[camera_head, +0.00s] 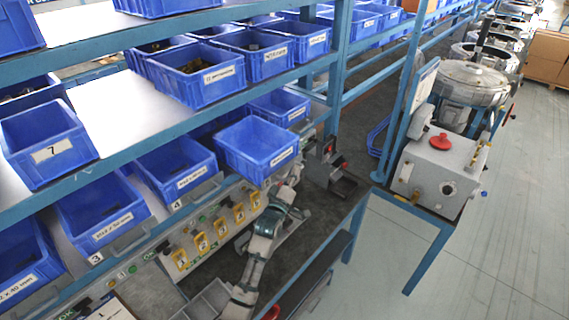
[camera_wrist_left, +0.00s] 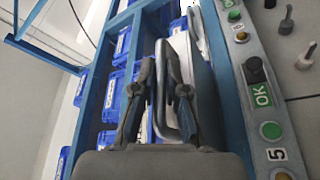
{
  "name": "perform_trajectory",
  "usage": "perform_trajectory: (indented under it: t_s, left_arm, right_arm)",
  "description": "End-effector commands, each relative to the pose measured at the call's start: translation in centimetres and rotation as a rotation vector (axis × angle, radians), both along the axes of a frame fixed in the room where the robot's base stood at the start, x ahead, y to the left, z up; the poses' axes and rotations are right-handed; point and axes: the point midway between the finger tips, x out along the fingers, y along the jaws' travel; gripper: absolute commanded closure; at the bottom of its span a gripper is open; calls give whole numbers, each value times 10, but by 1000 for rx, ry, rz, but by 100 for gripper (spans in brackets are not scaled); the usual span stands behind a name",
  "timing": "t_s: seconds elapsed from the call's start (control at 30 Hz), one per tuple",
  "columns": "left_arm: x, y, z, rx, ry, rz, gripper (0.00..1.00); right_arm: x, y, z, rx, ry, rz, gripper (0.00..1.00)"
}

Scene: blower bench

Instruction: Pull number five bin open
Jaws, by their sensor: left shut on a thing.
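The number five bin (camera_head: 252,148) is the blue bin to the right of the bin marked 4 (camera_head: 176,168) on the lower shelf. It has a white label on its front and appears to stand out from the shelf. My left gripper (camera_head: 288,187) is just below its front. In the left wrist view, my left gripper (camera_wrist_left: 160,92) is closed around a grey metal handle loop (camera_wrist_left: 172,115) that lies between its fingers. A number 5 mark (camera_wrist_left: 277,154) shows on the panel beside it. My right gripper is not in view.
A panel with yellow tags (camera_head: 220,228) runs below the lower shelf. A black fixture (camera_head: 338,175) stands on the bench at right. A grey machine (camera_head: 438,172) with a red knob stands beyond.

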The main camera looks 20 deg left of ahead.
Motion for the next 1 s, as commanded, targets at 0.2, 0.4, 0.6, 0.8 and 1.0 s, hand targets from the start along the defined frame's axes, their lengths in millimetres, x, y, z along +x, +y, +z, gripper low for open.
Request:
perform_trajectory:
  t_s: [0.2,0.4,0.6,0.8,1.0]
  left_arm:
    - [-8,-25,-3,3,10,2,100]
    - [-11,-31,-5,7,12,3,100]
    - [-9,-30,-6,6,13,2,100]
    - [-9,-27,-5,4,11,3,63]
    - [-10,-29,-2,5,5,2,63]
  right_arm:
    - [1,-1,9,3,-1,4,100]
    - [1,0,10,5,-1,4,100]
    - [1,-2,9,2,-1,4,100]
    - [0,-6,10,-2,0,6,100]
    - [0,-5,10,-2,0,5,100]
